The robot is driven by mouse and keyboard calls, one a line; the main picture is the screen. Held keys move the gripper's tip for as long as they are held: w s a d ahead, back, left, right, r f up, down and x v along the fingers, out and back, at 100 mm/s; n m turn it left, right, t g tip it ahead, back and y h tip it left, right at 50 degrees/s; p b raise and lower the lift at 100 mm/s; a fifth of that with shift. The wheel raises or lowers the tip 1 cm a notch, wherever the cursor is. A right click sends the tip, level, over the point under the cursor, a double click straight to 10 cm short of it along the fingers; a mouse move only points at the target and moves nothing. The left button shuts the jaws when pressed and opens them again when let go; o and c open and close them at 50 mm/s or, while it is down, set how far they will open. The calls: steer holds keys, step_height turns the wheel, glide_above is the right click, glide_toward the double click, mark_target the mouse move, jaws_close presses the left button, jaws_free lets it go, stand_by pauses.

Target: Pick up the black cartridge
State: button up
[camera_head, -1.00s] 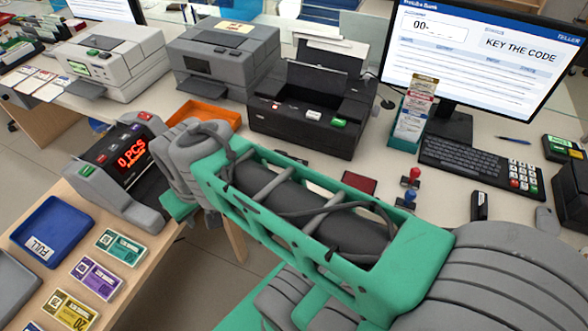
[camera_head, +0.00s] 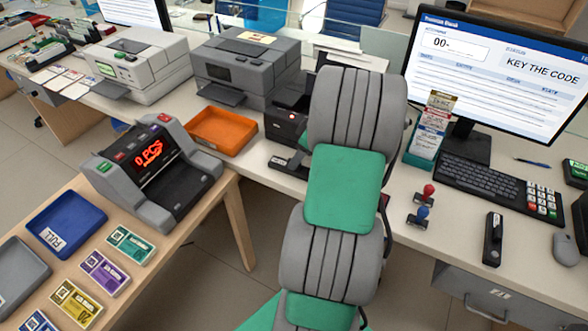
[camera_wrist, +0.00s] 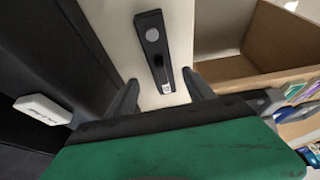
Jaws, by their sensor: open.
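The black cartridge (camera_wrist: 152,40) is a long, narrow black piece with a grey round spot and a pale end, lying on the light counter in the wrist view. My gripper (camera_wrist: 161,92) is open, with one finger on each side of the cartridge's near end and nothing held. I cannot tell how high the fingers are above it. In the head view a dark, narrow piece (camera_head: 284,162) in front of the black printer appears to be the same cartridge. My arm hides the gripper there.
The black printer (camera_head: 281,122) stands close behind, partly hidden by my arm. An orange tray (camera_head: 220,131) is to the left, beyond the banknote counter (camera_head: 150,165).

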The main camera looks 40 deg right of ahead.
steer(key=x, duration=0.5)
steer(key=shift+s+a+f+p, duration=0.1)
steer(key=shift+p, duration=0.25)
steer(key=shift+c, duration=0.4)
jaws_close()
